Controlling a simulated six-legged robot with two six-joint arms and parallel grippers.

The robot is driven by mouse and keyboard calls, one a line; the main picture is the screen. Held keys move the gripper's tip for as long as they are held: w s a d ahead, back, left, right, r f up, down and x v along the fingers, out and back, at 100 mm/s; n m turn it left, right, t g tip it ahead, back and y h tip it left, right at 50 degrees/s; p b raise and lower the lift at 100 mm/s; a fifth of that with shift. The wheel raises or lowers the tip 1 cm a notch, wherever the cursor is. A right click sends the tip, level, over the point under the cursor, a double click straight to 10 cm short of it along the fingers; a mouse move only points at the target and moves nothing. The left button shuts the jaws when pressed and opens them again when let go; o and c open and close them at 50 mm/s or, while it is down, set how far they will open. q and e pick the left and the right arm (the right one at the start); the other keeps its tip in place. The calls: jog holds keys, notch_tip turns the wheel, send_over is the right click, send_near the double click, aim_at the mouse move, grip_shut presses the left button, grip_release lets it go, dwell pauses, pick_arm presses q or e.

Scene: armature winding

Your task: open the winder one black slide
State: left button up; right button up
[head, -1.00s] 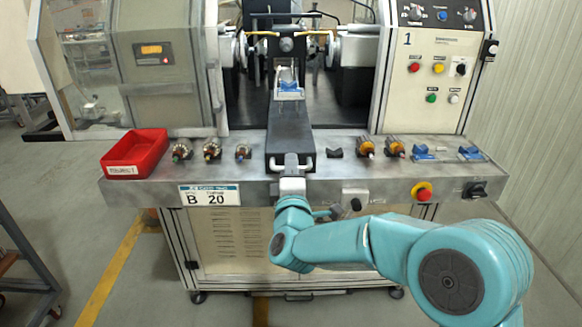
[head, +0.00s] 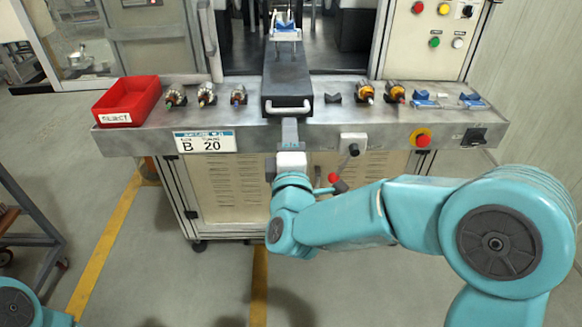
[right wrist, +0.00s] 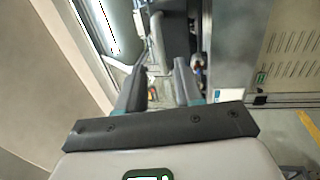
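The black slide (head: 287,80) of the winder lies lengthwise across the middle of the grey metal bench and reaches close to its front edge.
A red bin (head: 127,101) stands on the bench's left end. A red-knobbed lever (head: 338,184) and a red stop button (head: 423,141) are on the front, right of my gripper.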

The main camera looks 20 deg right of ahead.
jog(key=v, duration=0.8)
jog(key=shift+b, duration=0.4)
jog(key=shift+s, duration=0.1)
